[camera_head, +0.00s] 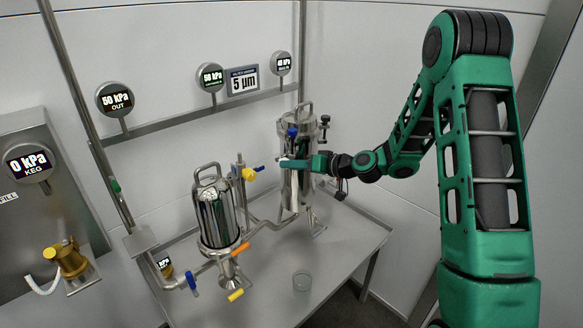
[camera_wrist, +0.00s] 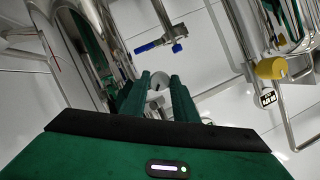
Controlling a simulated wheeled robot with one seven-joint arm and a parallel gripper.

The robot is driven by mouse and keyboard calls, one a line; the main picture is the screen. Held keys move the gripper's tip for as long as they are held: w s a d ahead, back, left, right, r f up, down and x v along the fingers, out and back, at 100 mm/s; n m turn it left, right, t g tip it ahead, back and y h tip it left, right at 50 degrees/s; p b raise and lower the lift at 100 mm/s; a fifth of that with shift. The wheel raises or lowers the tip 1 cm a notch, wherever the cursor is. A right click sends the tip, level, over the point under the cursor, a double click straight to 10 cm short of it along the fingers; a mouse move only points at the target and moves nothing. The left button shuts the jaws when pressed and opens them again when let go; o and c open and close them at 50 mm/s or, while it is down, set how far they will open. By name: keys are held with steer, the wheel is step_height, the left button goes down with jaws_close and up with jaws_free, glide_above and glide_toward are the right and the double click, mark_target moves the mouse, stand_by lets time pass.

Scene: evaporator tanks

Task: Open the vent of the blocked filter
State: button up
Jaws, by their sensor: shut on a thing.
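Two shiny steel filter housings stand on the steel table: a left one (camera_head: 217,222) and a right one (camera_head: 291,190). Which one is blocked is not plain from the pictures. My gripper (camera_head: 287,162) is at the front of the right housing, reaching in from the right. In the wrist view my gripper (camera_wrist: 158,80) is shut on a pale grey round part (camera_wrist: 156,97) between its green fingers. The fingers hide much of this part. A blue-handled valve (camera_head: 292,132) sits just above the gripper at the right housing.
A yellow-handled valve (camera_head: 249,174) stands between the housings. Orange (camera_head: 240,249) and yellow (camera_head: 236,295) handles are below the left housing. Gauges read 50 kPa OUT (camera_head: 115,99) and 50 kPa (camera_head: 211,77), beside a 5 µm sign (camera_head: 243,80).

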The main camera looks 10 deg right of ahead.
steer(key=m+y, duration=0.1)
steer(key=m, duration=0.1)
steer(key=m+y, duration=0.1)
steer(key=m, duration=0.1)
steer(key=m+y, duration=0.1)
steer(key=m, duration=0.1)
steer(key=shift+w+d+f+m, duration=0.15)
steer(key=shift+d+f+m, duration=0.15)
steer(key=shift+d+f, duration=0.1)
steer(key=shift+y, duration=0.3)
steer(key=o, duration=0.8)
steer(key=shift+a, duration=0.1)
steer(key=shift+r, duration=0.1)
steer(key=v, duration=1.1)
steer(key=shift+w+f, duration=0.1)
steer(key=shift+f, duration=0.1)
